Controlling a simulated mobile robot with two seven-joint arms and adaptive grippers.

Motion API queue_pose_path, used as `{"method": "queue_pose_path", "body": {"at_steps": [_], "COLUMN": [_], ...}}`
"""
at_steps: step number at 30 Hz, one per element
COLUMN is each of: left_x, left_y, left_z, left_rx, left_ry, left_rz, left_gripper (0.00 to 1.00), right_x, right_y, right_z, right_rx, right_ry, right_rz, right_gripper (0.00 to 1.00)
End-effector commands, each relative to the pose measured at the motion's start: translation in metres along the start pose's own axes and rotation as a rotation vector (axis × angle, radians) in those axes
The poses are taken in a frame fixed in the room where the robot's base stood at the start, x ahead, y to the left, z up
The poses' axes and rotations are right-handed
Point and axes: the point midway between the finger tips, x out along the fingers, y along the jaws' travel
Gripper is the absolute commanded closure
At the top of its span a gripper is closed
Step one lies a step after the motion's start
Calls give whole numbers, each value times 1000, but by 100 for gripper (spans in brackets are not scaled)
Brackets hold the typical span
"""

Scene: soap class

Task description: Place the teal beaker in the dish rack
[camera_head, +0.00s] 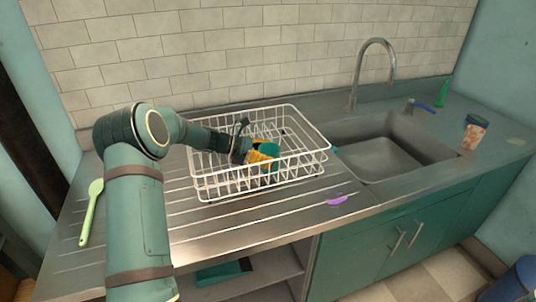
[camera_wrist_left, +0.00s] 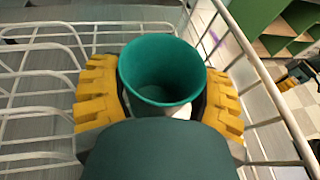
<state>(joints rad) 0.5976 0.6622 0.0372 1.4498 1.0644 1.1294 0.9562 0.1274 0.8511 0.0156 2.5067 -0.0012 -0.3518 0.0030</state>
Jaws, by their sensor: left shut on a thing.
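The teal beaker (camera_head: 270,151) is inside the white wire dish rack (camera_head: 204,185), near its front right part in the head view. My left gripper (camera_head: 257,157) reaches into the rack with its yellow fingers shut on the beaker. In the left wrist view the beaker (camera_wrist_left: 162,68) shows its open round mouth between the two yellow fingers of my left gripper (camera_wrist_left: 160,95). Wires of the dish rack (camera_wrist_left: 262,75) run on both sides. I cannot tell whether the beaker touches the rack's floor. My right gripper is not in view.
A sink (camera_head: 385,150) with a tall faucet (camera_head: 372,65) lies right of the rack. A purple item (camera_head: 341,200) lies in front of the rack. A light green spatula (camera_head: 91,212) lies at the left.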

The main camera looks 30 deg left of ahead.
Motion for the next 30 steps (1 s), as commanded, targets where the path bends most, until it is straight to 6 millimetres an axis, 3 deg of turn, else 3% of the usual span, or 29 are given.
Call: {"method": "queue_pose_path", "body": {"at_steps": [1,2,3,16,30], "left_x": [1,1,0,-6,-94], "left_y": [0,0,0,0,1], "left_z": [-2,-2,-2,1,2], "left_rx": [-1,-1,-1,0,0], "left_ry": [0,0,0,0,1], "left_rz": [0,0,0,2,3], "left_gripper": [66,23,14,14,14], "right_x": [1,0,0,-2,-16], "right_y": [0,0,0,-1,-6], "right_z": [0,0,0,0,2], "right_rx": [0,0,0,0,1], "right_ry": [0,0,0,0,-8], "right_rz": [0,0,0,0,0], "right_gripper": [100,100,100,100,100]}}
